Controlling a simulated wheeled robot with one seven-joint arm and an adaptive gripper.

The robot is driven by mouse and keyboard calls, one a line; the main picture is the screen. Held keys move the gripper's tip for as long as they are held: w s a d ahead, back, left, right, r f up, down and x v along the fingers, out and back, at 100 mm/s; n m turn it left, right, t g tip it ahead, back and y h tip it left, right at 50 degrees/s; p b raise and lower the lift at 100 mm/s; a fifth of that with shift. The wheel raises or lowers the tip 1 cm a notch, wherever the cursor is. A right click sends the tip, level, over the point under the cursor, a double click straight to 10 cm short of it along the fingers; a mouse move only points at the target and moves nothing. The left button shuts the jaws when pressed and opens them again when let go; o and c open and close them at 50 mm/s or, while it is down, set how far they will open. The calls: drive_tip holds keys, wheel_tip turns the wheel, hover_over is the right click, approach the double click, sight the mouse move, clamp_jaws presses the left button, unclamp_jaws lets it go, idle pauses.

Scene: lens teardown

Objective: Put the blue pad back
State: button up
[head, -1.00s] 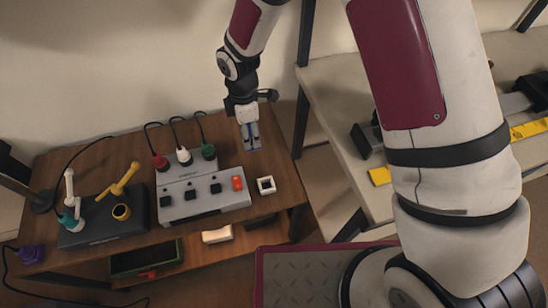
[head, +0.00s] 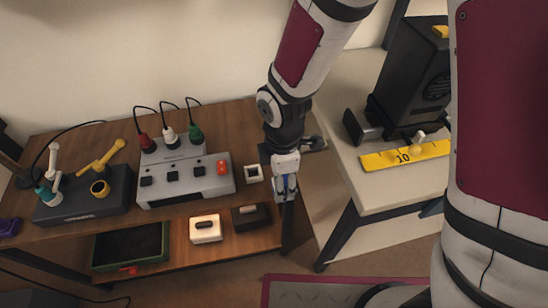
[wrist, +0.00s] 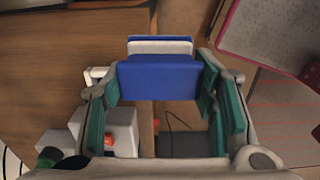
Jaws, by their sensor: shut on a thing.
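My gripper (head: 286,190) is shut on the blue pad, off the front right corner of the wooden table in the head view. In the wrist view the blue pad (wrist: 158,82) sits between the teal-lined fingers of my gripper (wrist: 160,88), with a pale layer and a second blue edge behind it. In the head view only a little blue shows between the fingers. The pad appears to be held in the air, clear of the table top.
A grey switch box (head: 185,180) and a white square frame (head: 253,173) stand on the table. The lower shelf holds a green-rimmed tray (head: 130,263), a white block (head: 206,230) and a black block (head: 251,217). A pale bench (head: 385,190) with a yellow ruler (head: 405,156) stands right.

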drive_tip(key=w+a, duration=0.1)
drive_tip(key=w, duration=0.6)
drive_tip(key=w+a+f+b, duration=0.1)
drive_tip(key=w, duration=0.3)
drive_tip(key=shift+a, duration=0.35)
drive_tip(key=shift+f+b, duration=0.4)
drive_tip(key=shift+f, duration=1.4)
drive_tip(key=shift+f, duration=0.1)
drive_tip(key=o, duration=1.1)
wheel_tip(320, 180, up, 12)
drive_tip(key=shift+r+p, duration=0.15)
drive_tip(key=shift+p, duration=0.95)
